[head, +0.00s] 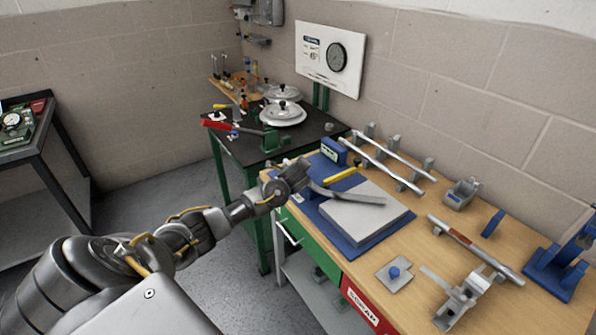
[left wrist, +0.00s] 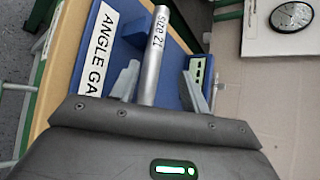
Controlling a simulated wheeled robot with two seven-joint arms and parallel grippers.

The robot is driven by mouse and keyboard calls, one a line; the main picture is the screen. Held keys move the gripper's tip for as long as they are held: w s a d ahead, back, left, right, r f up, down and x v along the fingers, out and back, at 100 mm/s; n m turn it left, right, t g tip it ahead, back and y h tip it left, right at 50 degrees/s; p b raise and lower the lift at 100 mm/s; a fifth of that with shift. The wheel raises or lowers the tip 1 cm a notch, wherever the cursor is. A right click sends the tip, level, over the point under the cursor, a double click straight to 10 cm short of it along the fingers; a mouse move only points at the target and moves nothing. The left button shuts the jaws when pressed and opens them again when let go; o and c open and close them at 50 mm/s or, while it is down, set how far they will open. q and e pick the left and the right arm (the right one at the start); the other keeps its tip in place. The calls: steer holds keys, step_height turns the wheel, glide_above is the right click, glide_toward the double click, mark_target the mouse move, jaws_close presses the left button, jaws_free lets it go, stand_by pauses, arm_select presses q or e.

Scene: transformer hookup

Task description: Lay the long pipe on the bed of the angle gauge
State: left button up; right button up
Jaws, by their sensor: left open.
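My left gripper (head: 300,180) is over the left end of the bench, at the angle gauge. The gauge is blue with a small green display (head: 333,150) in the head view. A grey pipe (left wrist: 153,70) marked "SIZE 21" lies along the blue base. It runs between my two open fingers (left wrist: 160,88), with gaps on both sides. Its near end is hidden by my gripper. My right gripper is not in view.
Long pipes rest on stands (head: 428,166) at the back. Another rod (head: 470,245) and a grey clamp (head: 468,295) occupy the right side.

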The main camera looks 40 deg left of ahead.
arm_select(q)
steer(key=b+v, duration=0.2)
steer(key=v, duration=0.9)
steer(key=shift+f, duration=0.15)
stand_by(0.4)
